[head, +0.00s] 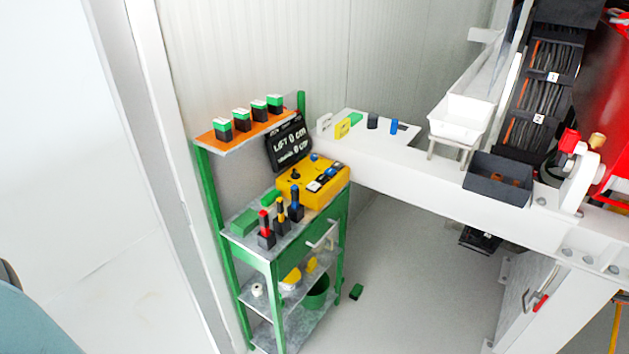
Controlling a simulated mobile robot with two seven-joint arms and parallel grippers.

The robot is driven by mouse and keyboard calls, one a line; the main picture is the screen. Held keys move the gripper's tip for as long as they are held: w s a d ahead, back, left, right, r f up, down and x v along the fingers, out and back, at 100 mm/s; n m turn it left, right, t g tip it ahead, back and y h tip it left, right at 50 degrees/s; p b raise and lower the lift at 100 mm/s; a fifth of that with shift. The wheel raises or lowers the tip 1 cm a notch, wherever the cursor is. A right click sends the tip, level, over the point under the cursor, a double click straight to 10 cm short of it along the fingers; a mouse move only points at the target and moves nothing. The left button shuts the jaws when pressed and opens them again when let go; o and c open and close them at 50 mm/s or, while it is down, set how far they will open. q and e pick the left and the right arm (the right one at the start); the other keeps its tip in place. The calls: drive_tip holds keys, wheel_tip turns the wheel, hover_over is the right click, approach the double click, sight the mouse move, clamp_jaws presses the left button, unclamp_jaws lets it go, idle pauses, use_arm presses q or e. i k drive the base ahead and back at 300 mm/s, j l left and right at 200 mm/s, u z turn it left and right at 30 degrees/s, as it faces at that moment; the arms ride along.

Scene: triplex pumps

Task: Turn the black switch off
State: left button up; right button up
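A black sign (289,144) with white text stands behind the box. Neither of my grippers is in view.
An orange shelf (245,134) holds several green-topped blocks. A white beam (420,178) runs right, bearing a dark bin (498,180).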

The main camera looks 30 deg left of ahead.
sight(296, 175)
drive_tip(key=i+l, duration=0.4)
drive_tip(key=i, duration=0.15)
drive_tip(key=i+l+u, duration=0.75)
drive_tip(key=k+j, duration=0.05)
drive_tip(key=k, duration=0.05)
